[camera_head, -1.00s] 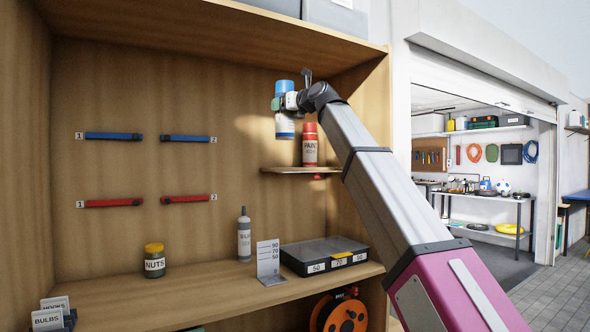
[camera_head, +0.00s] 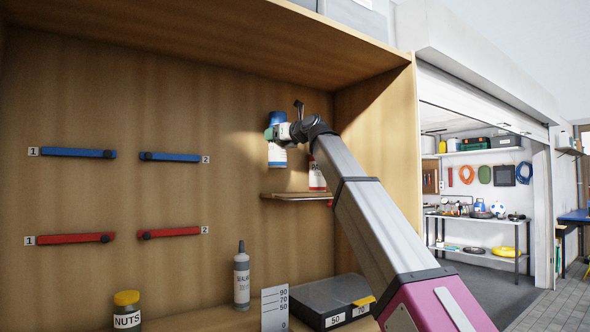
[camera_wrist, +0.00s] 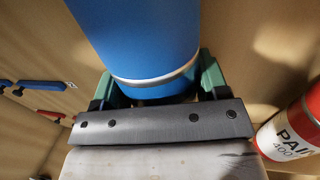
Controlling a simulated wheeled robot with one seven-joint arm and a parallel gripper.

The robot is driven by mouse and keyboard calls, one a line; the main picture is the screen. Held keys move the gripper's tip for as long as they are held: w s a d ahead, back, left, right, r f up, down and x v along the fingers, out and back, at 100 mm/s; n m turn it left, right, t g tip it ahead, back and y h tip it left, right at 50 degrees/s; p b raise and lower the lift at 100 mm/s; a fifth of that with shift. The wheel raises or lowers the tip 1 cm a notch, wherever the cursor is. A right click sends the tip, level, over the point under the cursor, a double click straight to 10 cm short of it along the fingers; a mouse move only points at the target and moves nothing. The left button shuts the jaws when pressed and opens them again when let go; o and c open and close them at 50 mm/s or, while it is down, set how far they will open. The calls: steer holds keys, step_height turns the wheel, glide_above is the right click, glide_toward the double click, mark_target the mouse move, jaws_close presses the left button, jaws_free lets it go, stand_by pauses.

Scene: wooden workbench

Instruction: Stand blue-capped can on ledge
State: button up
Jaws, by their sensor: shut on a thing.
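The blue-capped can (camera_head: 277,155) has a blue top and a white, blue-banded lower body. My gripper (camera_head: 272,133) is shut around its upper part and holds it roughly upright. In the head view its bottom shows above the left part of the small wooden ledge (camera_head: 285,195), with a gap between; I cannot tell the exact depth. In the wrist view the blue cap (camera_wrist: 135,35) sits between the green fingers (camera_wrist: 155,85). A red-capped paint can (camera_head: 317,178) stands on the ledge to the right, partly hidden by my arm.
The red can also shows close by at the right in the wrist view (camera_wrist: 292,130). Blue rails (camera_head: 78,152) and red rails (camera_head: 75,239) are on the back panel. Below stand a grey bottle (camera_head: 241,277), a nuts jar (camera_head: 127,311), a height gauge (camera_head: 274,308) and a dark case (camera_head: 335,297).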

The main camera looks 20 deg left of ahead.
steer(key=w+d+f, duration=0.1)
steer(key=w, duration=0.1)
steer(key=w+d+f, duration=0.1)
steer(key=w, duration=0.1)
steer(key=w+d+f, duration=0.1)
steer(key=w+f, duration=0.1)
steer(key=shift+d+f, duration=0.1)
steer(key=shift+d, duration=0.15)
steer(key=shift+f, duration=2)
steer(key=shift+f, duration=0.15)
steer(key=o, duration=1.1)
steer(key=shift+o, duration=0.2)
steer(key=v, duration=1.2)
